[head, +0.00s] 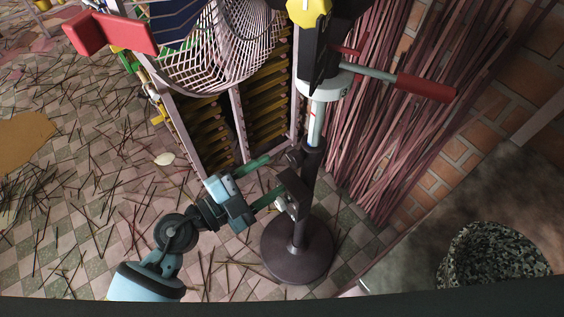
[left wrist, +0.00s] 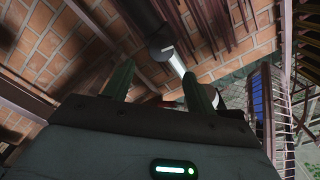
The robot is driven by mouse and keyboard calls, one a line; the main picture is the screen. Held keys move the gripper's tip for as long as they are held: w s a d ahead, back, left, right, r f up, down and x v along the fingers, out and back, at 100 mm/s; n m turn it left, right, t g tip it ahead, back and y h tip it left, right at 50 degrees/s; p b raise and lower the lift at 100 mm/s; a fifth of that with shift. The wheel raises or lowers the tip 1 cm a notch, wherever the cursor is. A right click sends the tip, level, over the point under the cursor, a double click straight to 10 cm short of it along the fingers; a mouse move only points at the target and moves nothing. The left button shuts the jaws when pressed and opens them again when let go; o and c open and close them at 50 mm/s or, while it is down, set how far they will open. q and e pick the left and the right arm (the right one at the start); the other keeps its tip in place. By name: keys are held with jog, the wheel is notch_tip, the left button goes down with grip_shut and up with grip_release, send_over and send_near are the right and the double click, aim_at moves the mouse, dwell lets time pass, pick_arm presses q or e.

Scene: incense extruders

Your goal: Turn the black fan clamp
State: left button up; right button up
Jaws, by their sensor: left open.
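The black fan clamp (head: 311,147) is a dark collar with a side knob (head: 295,157) on the fan's upright stand, where the pale upper tube enters the dark lower pole. In the left wrist view the clamp (left wrist: 161,47) shows where the silver tube (left wrist: 177,65) leaves the dark pole. My left gripper (head: 277,174) is open, its two green fingers pointing at the pole just below and left of the knob. Its fingers also rise in the left wrist view (left wrist: 159,80), with nothing held between them. I cannot tell whether they touch the stand. My right gripper is not in view.
The stand's round base (head: 297,266) is on the littered checkered floor. The fan's wire guard (head: 218,50) and a slatted rack (head: 262,115) are behind. A red handle (head: 425,87) sticks out right. Incense-like sticks (head: 405,130) lean on brick; a speckled bin (head: 490,258) stands right.

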aim_at(292, 162)
pick_arm(q)
jog(key=shift+w+a+f, duration=0.1)
jog(key=shift+a+f, duration=0.05)
jog(key=x, duration=0.6)
jog(key=shift+w+d+f+b, duration=0.1)
jog(key=shift+w+d+b, duration=0.1)
jog(key=shift+b, duration=0.2)
jog(key=shift+w+d, duration=0.3)
jog(key=shift+d, duration=0.2)
